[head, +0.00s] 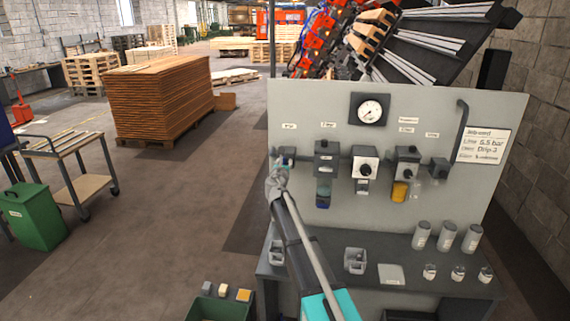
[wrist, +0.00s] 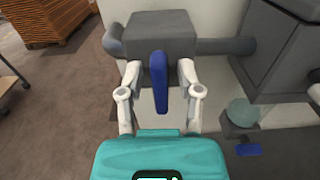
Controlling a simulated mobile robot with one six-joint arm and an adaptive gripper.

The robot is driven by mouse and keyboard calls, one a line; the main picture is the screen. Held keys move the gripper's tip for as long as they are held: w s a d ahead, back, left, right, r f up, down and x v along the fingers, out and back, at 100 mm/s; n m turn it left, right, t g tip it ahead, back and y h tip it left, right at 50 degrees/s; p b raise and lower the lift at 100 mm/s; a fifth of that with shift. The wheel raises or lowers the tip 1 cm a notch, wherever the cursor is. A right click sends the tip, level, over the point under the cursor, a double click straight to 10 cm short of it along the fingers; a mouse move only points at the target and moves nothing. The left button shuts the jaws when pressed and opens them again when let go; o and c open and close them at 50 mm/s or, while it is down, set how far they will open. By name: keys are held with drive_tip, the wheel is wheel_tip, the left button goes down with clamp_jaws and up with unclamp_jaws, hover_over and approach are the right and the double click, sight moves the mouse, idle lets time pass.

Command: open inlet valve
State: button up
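The inlet valve is a grey block (wrist: 160,36) on a horizontal pipe, with a blue lever (wrist: 160,84) standing across the pipe's line in the wrist view. My gripper (wrist: 159,75) is open. Its two pale fingers stand on either side of the lever, with a visible gap on each side, so it does not grip the lever. In the head view the valve (head: 287,153) is at the left end of the pipe line on the grey panel (head: 400,220). My gripper (head: 279,172) is right in front of it and hides most of the lever.
Right of the valve, a filter unit (head: 327,158), a regulator (head: 365,168) and a lubricator (head: 406,170) line the panel under a gauge (head: 370,110). Below is a bench (head: 330,250) with small bins and grey cylinders. Open floor lies to the left.

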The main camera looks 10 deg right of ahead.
clamp_jaws()
drive_tip(key=shift+d, duration=0.15)
